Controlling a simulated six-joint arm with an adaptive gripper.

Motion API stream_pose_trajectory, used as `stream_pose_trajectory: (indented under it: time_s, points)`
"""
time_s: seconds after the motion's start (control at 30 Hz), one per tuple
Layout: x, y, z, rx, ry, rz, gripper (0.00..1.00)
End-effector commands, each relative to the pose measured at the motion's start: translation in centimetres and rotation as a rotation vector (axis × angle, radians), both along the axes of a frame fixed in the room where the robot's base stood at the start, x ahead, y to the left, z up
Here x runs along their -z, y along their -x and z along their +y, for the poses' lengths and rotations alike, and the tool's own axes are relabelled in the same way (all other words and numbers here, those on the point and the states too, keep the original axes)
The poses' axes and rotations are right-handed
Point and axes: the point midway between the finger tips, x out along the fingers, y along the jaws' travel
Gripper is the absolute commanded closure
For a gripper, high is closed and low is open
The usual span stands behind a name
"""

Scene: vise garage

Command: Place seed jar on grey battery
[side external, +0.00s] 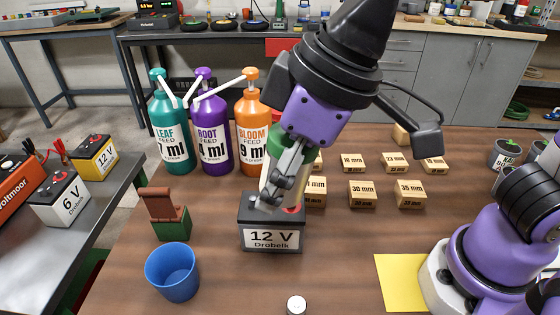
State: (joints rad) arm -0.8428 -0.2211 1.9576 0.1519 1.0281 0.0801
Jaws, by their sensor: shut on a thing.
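The grey battery (272,237), labelled 12 V Drohelk, stands on the brown table below my gripper (275,193). My gripper points down over it, with its fingers closed on the seed jar (313,158). Only bits of the jar show behind the fingers, mainly its green lid and a pale strip of body. The jar is over the battery's top. The fingers hide its base, so I cannot tell whether it touches the battery. A red terminal shows at the battery's top right.
Teal (169,125), purple (210,125) and orange (250,130) pump bottles stand behind. Several wooden blocks (363,193) are at the right. A yellow sheet (400,282) lies front right. The table's front middle is mostly clear.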

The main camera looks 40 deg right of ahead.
Motion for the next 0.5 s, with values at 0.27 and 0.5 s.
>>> stream_pose_trajectory:
  time_s: [0.27,0.5]
  points:
    - [-0.7,1.2,0.7,0.372,0.072,0.147,0.87]
    - [1.7,-2.1,-1.7,0.431,0.08,0.168,0.87]
